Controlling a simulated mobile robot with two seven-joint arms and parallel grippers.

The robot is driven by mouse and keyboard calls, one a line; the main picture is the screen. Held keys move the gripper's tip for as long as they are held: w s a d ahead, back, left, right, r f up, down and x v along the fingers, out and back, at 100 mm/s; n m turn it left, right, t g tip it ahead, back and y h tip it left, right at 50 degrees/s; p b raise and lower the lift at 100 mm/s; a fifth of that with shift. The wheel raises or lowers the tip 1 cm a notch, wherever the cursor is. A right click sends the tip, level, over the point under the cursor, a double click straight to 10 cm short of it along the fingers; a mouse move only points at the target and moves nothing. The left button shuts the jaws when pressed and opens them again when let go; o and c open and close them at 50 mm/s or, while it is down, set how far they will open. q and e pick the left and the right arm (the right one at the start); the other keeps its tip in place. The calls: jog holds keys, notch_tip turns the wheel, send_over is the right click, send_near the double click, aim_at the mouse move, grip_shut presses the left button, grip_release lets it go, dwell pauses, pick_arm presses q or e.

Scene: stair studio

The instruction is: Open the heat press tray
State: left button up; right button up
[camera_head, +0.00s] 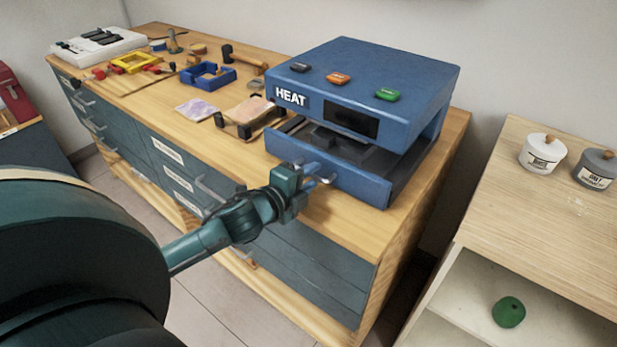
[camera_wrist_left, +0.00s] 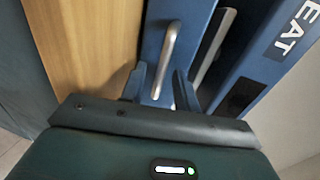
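The blue heat press (camera_head: 365,75) stands on the wooden-topped cabinet, with "HEAT" on its front and orange and green buttons on top. Its tray (camera_head: 358,188) sticks out partway at the front, and a dark plate (camera_head: 340,145) shows inside it. A grey bar handle (camera_wrist_left: 168,50) is on the tray's front. My left gripper (camera_head: 308,176) is at this handle. In the left wrist view its two fingers (camera_wrist_left: 160,88) stand apart, with the handle's near end between them; whether they touch it I cannot tell. My right gripper is not in view.
Cabinet drawers with bar handles (camera_head: 210,188) lie below the worktop. A blue frame (camera_head: 208,75), a yellow frame (camera_head: 133,63) and small tools lie left of the press. A shelf unit (camera_head: 500,205) with two lidded pots stands at the right. Floor shows in front.

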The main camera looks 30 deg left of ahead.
pick_arm(q)
jog(key=shift+c, duration=0.3)
grip_shut()
jog(key=shift+s, duration=0.1)
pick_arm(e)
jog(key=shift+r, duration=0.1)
